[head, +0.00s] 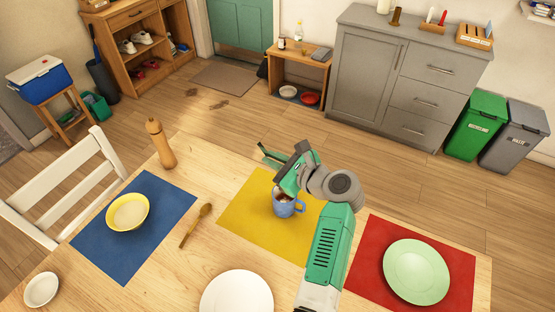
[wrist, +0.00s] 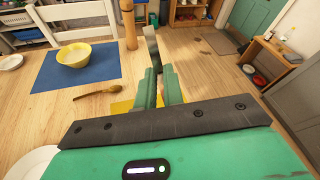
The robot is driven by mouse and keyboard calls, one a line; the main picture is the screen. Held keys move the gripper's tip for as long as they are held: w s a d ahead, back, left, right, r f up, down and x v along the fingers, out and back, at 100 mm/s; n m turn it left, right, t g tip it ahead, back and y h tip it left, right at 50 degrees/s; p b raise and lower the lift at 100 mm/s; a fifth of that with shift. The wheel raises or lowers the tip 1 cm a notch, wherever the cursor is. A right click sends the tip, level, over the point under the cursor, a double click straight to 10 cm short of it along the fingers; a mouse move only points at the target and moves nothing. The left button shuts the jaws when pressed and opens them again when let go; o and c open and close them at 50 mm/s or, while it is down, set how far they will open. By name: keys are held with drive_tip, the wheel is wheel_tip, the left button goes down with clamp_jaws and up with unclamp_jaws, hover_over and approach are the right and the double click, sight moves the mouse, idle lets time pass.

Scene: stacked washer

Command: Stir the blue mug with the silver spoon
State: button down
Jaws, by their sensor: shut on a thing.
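The blue mug (head: 288,208) stands upright on the yellow placemat (head: 242,215), with something dark inside. My gripper (head: 272,156) is above and just behind the mug, its fingers pointing left. In the wrist view my gripper (wrist: 158,75) is shut on a narrow grey metallic piece, which looks like part of the silver spoon (wrist: 152,42) and sticks out past the fingertips. The spoon's other end is hidden, so I cannot tell whether it is in the mug. The mug is hidden in the wrist view.
A wooden spoon (head: 196,225) lies between the yellow mat and the blue placemat (head: 165,205), which bears a yellow bowl (head: 128,212). A pepper mill (head: 160,145) stands at the far edge. A white plate (head: 236,294) is in front; a green plate (head: 416,271) is at right.

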wheel_tip(320, 180, down, 13)
drive_tip(key=b, duration=0.8)
drive_tip(key=shift+d+r, duration=0.2)
drive_tip(key=shift+d, duration=0.25)
drive_tip(key=shift+w+b, duration=0.15)
drive_tip(key=shift+b, duration=0.25)
